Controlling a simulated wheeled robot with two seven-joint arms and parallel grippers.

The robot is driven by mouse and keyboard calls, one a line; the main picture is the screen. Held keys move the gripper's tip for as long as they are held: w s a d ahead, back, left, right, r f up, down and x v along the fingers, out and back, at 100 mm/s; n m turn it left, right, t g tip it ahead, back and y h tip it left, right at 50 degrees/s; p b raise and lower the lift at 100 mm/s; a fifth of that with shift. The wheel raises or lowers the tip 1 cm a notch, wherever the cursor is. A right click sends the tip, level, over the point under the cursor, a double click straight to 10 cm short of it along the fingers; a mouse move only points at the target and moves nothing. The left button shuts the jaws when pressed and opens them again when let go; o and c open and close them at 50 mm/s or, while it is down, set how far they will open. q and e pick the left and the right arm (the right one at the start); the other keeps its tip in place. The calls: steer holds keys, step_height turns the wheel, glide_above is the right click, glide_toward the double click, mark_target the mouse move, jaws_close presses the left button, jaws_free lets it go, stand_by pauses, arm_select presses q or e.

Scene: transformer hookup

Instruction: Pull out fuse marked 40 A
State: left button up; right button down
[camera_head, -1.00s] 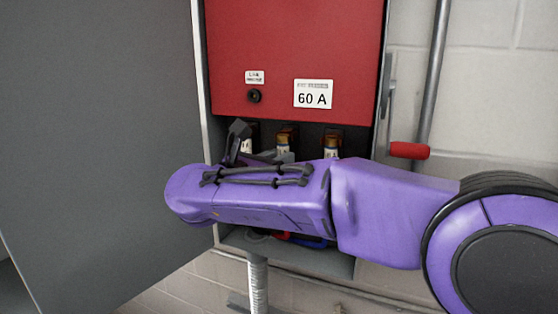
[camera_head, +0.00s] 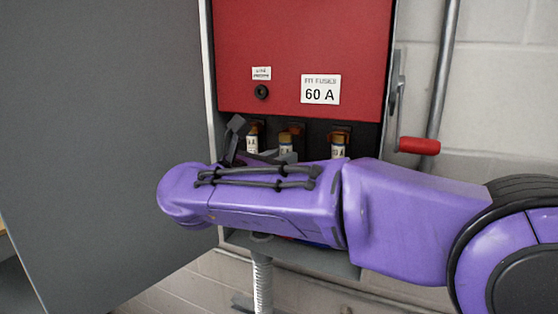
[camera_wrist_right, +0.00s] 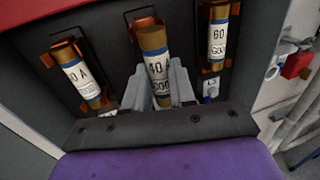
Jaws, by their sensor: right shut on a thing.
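The fuse marked 40 A (camera_wrist_right: 156,62) is the middle one of three in the wrist view, with brass cap and white label. In the head view its upper end (camera_head: 286,141) shows above my arm. My right gripper (camera_wrist_right: 161,86) is shut on it, grey fingers on both sides of its lower half. Its cap stands slightly in front of and below the upper clip (camera_head: 297,128). Its lower end is hidden by the gripper. The left fuse (camera_wrist_right: 81,76) has a partly readable "0 A" label. The right fuse (camera_wrist_right: 218,35) reads 60. My left gripper is out of view.
The red panel (camera_head: 300,50) with a "60 A" plate (camera_head: 320,90) hangs just above the fuses. The open grey door (camera_head: 100,130) is at the left. A red-handled lever (camera_head: 419,146) sticks out at the right. The box's lower part is largely behind my arm.

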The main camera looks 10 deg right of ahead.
steer(key=shift+s+a+b, duration=0.6)
steer(key=shift+s+a, duration=0.1)
steer(key=shift+s, duration=0.35)
steer(key=shift+s+a+b, duration=0.55)
steer(key=shift+s+a, duration=0.15)
steer(key=shift+s, duration=0.35)
